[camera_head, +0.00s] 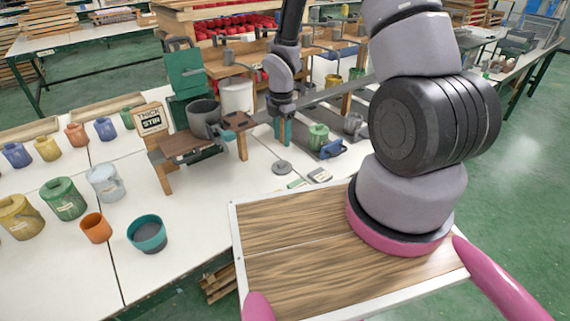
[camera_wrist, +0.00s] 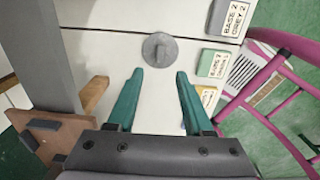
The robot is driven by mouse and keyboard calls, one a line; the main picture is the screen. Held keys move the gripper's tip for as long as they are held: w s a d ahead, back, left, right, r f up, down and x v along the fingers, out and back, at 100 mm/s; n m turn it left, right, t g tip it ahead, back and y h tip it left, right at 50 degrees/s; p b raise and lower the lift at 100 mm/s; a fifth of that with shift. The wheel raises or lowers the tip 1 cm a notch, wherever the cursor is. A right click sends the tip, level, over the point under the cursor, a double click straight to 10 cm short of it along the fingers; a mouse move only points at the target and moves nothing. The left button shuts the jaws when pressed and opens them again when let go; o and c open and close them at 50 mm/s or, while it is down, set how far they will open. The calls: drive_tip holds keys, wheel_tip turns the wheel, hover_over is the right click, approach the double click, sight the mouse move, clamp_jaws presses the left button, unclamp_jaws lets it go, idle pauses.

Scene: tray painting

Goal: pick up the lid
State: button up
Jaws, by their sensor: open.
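The lid is a small grey disc with a raised handle on top. It lies flat on the white table in the head view (camera_head: 282,168) and in the wrist view (camera_wrist: 160,49), where it sits just beyond my fingertips, centred between them. My gripper (camera_wrist: 160,76) has two teal fingers spread apart with nothing between them. In the head view my gripper (camera_head: 283,132) points down above the table, just behind the lid and apart from it.
A wooden stand with a "THICK STIR" sign (camera_head: 150,118) is left of my gripper. Labelled blocks, one green (camera_wrist: 212,64), lie right of the lid. A green pot (camera_head: 318,136) stands behind right. Several pots and a teal bowl (camera_head: 147,234) are at left. Bare table surrounds the lid.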

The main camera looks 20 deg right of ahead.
sight(282, 162)
wheel_tip(282, 162, down, 10)
drive_tip(key=shift+r, duration=0.1)
clamp_jaws()
idle(0.4)
